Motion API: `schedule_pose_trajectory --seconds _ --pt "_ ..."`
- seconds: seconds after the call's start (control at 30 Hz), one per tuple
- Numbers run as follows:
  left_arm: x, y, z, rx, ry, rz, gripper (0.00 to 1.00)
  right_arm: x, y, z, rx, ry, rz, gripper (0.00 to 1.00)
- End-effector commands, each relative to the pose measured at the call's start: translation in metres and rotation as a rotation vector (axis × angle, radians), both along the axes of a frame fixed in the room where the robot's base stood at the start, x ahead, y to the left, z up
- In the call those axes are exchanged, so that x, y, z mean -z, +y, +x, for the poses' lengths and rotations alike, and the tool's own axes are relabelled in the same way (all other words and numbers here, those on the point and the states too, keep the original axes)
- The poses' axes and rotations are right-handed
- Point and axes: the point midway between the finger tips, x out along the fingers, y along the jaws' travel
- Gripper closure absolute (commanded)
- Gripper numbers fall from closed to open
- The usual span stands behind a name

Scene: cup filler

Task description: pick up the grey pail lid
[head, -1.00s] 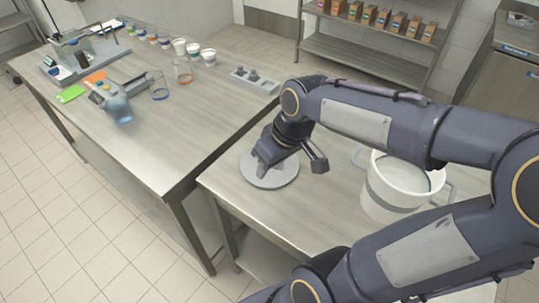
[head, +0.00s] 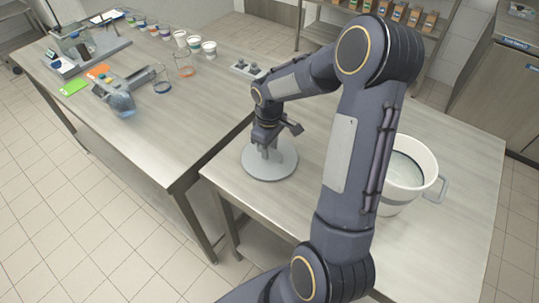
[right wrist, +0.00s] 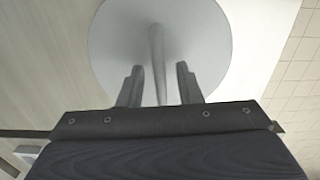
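The grey pail lid (head: 284,172) is a round flat disc lying on the near steel table, close to its left edge. It also shows in the right wrist view (right wrist: 205,30), with a thin raised handle (right wrist: 156,45) across its middle. My right gripper (head: 268,155) points down over the lid. In the right wrist view its two fingers (right wrist: 159,84) are apart, one on each side of the handle, with gaps showing on both sides. Whether the fingertips touch the lid is unclear. My left gripper is not in view.
A white pail (head: 423,160) with side handles stands on the same table to the right, partly behind my right arm. A shelf with small boxes stands behind.

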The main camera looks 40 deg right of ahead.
Motion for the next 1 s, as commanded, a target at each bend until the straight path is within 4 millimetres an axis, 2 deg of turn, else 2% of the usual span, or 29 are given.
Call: schedule_pose_trajectory --seconds 0.1,0.33,0.5,0.6,1.0 --pt "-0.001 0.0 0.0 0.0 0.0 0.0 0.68 0.0095 -0.0003 -0.0006 0.001 0.001 0.0 0.68" --pt "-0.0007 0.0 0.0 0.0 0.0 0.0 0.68 0.0107 -0.0003 -0.0003 0.001 -0.001 -0.001 0.68" --pt "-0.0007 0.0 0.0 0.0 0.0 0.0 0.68 0.0104 -0.0003 -0.0003 0.001 -0.001 -0.001 0.91" --pt "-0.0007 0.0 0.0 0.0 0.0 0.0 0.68 0.0103 -0.0002 -0.0004 0.001 -0.001 -0.001 1.0" --pt "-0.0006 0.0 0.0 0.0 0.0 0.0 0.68 0.0061 -0.0004 0.0003 0.001 -0.003 -0.001 1.0"
